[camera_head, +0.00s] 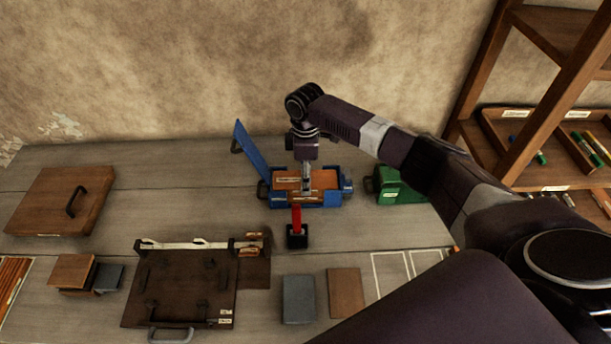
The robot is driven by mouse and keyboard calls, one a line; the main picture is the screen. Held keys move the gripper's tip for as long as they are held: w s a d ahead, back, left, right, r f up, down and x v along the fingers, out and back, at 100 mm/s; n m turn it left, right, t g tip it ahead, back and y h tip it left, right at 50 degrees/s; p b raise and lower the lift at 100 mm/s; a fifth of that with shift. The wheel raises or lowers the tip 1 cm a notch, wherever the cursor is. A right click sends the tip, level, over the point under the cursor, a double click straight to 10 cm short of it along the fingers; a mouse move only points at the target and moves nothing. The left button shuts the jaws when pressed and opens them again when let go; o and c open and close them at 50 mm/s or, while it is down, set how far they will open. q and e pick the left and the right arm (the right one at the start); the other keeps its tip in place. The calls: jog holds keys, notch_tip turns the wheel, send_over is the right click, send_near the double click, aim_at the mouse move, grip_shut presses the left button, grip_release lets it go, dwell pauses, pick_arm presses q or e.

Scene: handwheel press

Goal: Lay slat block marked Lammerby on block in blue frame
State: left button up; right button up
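The blue frame (331,202) stands on the table near the middle, with its blue lid (250,148) raised at the left. An orange-brown block (288,186) with a pale label strip lies inside it; the lettering is too small to read. My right gripper (306,189) points straight down over the frame, its fingertips at the block. The fingers look close together, but I cannot tell whether they grip anything. I cannot tell whether one block or two lie there. No slat block marked Lammerby can be made out by its lettering. My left gripper is not in view.
A red-handled stamp (297,230) stands just in front of the frame. A green box (398,188) is to the right. A dark board (180,288) with a handle, loose blocks (72,271) and a wooden lid (62,199) lie left. Shelving stands at right.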

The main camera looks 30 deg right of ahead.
jog(key=shift+p, duration=0.3)
dwell(0.5)
jog(key=o, duration=1.5)
jog(key=shift+c, duration=0.2)
jog(key=shift+o, duration=0.2)
jog(key=o, duration=0.4)
jog(key=shift+c, duration=0.2)
jog(key=shift+r, duration=0.15)
